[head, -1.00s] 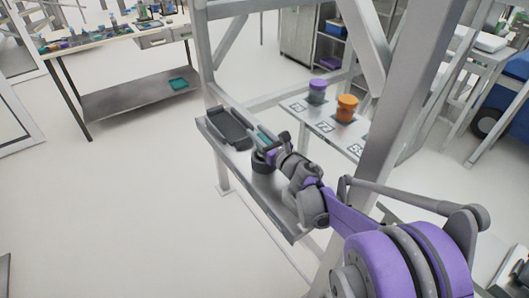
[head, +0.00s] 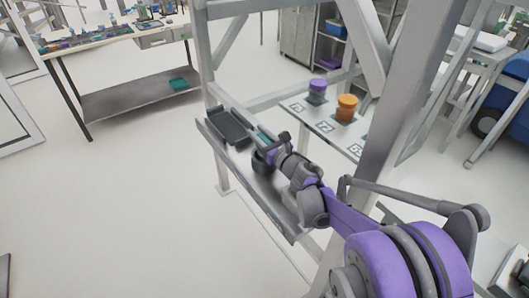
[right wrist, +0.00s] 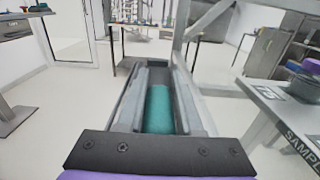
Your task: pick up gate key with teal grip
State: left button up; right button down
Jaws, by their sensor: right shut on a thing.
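The gate key's teal grip (right wrist: 158,110) shows in the middle of the right wrist view, with grey sides running along it. A small teal patch of the key (head: 263,137) also shows in the head view at my right gripper (head: 267,143). My right gripper is shut on the key, low over the narrow grey shelf of the metal frame. The rest of the key is hidden by the gripper or too small to make out. My left gripper is not in view.
A dark tray (head: 229,126) lies on the shelf just beyond my right gripper. A purple-topped jar (head: 317,91) and an orange jar (head: 346,108) stand on a labelled bench to the right. Thick metal posts rise close to my arm. The floor at left is clear.

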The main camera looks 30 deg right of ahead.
jog(key=shift+r, duration=0.1)
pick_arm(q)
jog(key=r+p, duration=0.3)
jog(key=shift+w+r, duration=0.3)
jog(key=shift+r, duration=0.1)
pick_arm(e)
notch_tip(320, 180, up, 28)
pick_arm(q)
jog(key=shift+p, duration=0.3)
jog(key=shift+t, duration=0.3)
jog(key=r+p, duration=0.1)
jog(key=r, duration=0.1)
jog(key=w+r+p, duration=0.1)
jog(key=p, duration=0.1)
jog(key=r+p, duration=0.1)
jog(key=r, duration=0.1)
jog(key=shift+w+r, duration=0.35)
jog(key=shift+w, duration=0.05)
pick_arm(e)
notch_tip(320, 180, up, 6)
jog(key=shift+f, duration=0.1)
